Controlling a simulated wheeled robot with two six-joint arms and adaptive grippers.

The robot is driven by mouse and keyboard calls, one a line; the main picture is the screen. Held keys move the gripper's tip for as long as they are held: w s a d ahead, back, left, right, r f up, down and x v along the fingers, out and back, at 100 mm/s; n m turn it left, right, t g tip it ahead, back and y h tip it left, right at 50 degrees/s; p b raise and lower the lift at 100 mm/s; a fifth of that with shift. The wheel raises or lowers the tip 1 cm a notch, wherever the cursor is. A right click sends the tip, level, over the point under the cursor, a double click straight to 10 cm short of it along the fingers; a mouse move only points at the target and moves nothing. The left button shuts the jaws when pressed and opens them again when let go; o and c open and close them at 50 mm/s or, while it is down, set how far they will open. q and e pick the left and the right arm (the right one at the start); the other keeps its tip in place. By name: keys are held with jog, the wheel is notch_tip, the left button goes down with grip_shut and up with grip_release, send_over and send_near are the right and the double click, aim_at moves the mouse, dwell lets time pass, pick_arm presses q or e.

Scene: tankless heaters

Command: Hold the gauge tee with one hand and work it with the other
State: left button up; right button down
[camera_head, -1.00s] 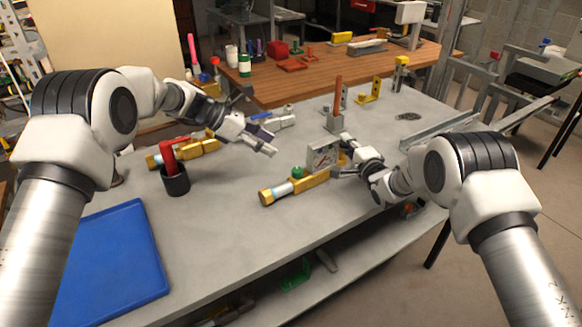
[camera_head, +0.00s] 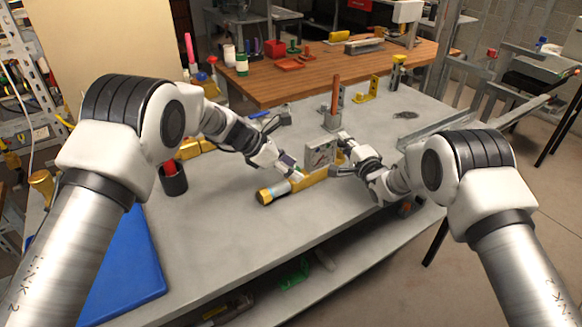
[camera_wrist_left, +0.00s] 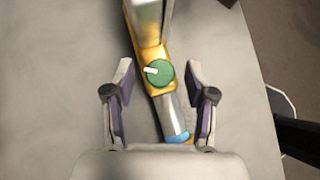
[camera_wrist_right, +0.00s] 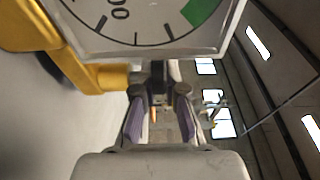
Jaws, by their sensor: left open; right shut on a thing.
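The gauge tee is a brass-yellow fitting (camera_head: 270,195) with a silver section, lying on the grey bench. Its square gauge (camera_head: 320,154) stands on it, and the dial (camera_wrist_right: 140,22) fills the top of the right wrist view. A green round knob with a white pointer (camera_wrist_left: 159,73) sits on the tee between my left fingers in the left wrist view. My left gripper (camera_head: 296,172) is open above the knob, a finger on each side, apart from it. My right gripper (camera_head: 338,172) is shut on the tee's right end, by the gauge; its fingertips (camera_wrist_right: 160,88) meet a dark stub there.
A black cup (camera_head: 174,182) with a red-handled thing stands left of the tee. A blue tray (camera_head: 125,265) lies at the bench's left front. A grey block with a brown rod (camera_head: 334,105) stands behind the gauge. The bench in front of the tee is clear.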

pick_arm(q)
grip_shut()
jog(key=shift+w+m+g, duration=0.1)
jog(key=shift+m+g, duration=0.2)
jog(key=shift+m, duration=0.1)
jog(key=m+g, duration=0.3)
jog(key=m, duration=0.1)
jog(key=shift+w+d+h, duration=0.1)
jog(key=shift+w+h, duration=0.15)
jog(key=shift+h, duration=0.05)
jog(key=shift+m+g, duration=0.3)
jog(key=shift+m, duration=0.2)
grip_release()
